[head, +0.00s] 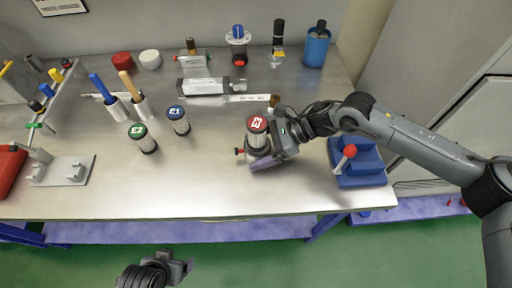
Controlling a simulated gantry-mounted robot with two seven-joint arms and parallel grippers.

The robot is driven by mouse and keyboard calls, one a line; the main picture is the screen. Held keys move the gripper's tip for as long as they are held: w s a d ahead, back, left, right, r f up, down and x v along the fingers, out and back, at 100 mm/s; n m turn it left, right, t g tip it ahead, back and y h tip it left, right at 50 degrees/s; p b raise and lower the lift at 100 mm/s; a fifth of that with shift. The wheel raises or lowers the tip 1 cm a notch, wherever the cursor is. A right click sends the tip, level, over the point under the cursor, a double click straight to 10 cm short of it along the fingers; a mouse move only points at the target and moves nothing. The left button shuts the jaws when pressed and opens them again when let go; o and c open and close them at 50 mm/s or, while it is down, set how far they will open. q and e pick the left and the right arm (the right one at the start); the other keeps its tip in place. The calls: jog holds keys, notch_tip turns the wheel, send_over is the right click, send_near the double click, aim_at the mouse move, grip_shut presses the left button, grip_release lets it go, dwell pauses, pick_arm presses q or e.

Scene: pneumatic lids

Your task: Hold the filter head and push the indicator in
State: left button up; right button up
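A cylindrical filter unit with a red, white-marked cap (257,124) stands on the bench right of centre. A small red knob (239,151), possibly the indicator, sticks out low on its left side. My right gripper (266,157) is at the unit's lower right, with a purple finger in front of its base. The gripper hides part of the base, and I cannot tell whether its fingers are closed on it. My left gripper (180,267) is in front of the bench at the bottom of the view, well away from the unit. Its opening is unclear.
Green-capped (138,131) and blue-capped (174,112) cylinders stand to the left. A blue block with a red-knobbed lever (360,178) is on the right. Fittings, a blue cup (316,47) and a grey cylinder (195,87) are behind. The front-middle bench (170,190) is clear.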

jog(key=c, duration=0.6)
jog(key=shift+c, duration=0.2)
jog(key=shift+f, duration=0.25)
jog(key=shift+d, duration=0.1)
dwell(0.5)
